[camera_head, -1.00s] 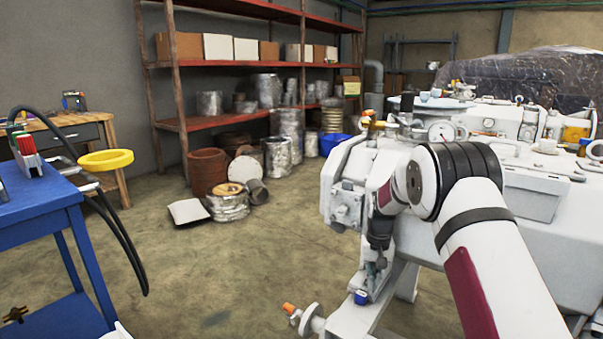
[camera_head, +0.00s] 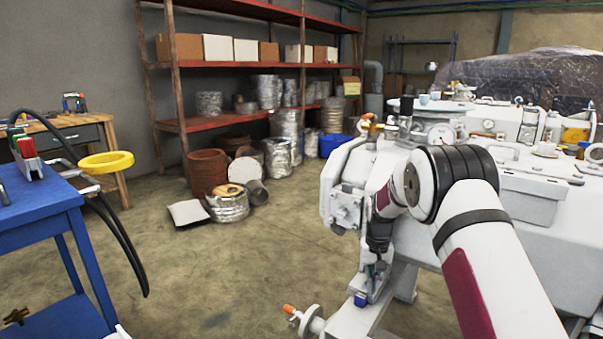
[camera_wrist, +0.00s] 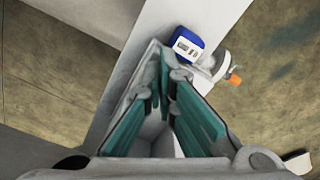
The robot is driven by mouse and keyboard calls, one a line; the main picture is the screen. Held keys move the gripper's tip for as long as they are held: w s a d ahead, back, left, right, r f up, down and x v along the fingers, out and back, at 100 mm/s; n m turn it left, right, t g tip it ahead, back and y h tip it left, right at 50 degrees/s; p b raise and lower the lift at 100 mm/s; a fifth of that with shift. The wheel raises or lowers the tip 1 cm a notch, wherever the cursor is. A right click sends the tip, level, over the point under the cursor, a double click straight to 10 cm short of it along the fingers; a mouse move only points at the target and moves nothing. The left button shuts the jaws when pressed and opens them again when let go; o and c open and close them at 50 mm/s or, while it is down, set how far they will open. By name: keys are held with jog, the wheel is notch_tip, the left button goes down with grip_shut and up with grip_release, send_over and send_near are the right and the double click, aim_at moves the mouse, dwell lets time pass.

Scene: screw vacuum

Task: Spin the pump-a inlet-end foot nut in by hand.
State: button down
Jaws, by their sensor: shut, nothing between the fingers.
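The white pump (camera_head: 350,190) stands on a pale frame on the right in the head view, partly behind my arm. My gripper (camera_head: 376,272) points down beside the pump's near end, low over the frame. In the wrist view its teal-padded fingers (camera_wrist: 168,78) come together at the tips, shut with nothing visible between them. The fingertips are over or near the pale frame beam (camera_wrist: 165,22); I cannot tell whether they touch anything. I cannot make out the foot nut; the fingers and gripper body may hide it.
A blue-and-white boxed device (camera_wrist: 187,46) sits on the beam just beyond the fingertips. A white flanged fitting with an orange tip (camera_wrist: 234,80) sticks out beside it. A blue cart (camera_head: 45,210) stands at left. The floor (camera_head: 230,270) between is clear.

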jog(key=shift+s+a+f, duration=0.2)
jog(key=shift+a+f, duration=0.2)
jog(key=shift+f, duration=0.05)
jog(key=shift+a+p, duration=0.35)
jog(key=shift+p, duration=0.2)
jog(key=shift+w+a, duration=0.15)
jog(key=shift+a, duration=0.1)
jog(key=shift+s+a+p, duration=0.15)
jog(key=shift+s+p, duration=0.2)
jog(key=shift+w+r+p, duration=0.1)
jog(key=shift+r+p, duration=1.8)
jog(key=shift+r, duration=1.3)
jog(key=shift+d, duration=0.25)
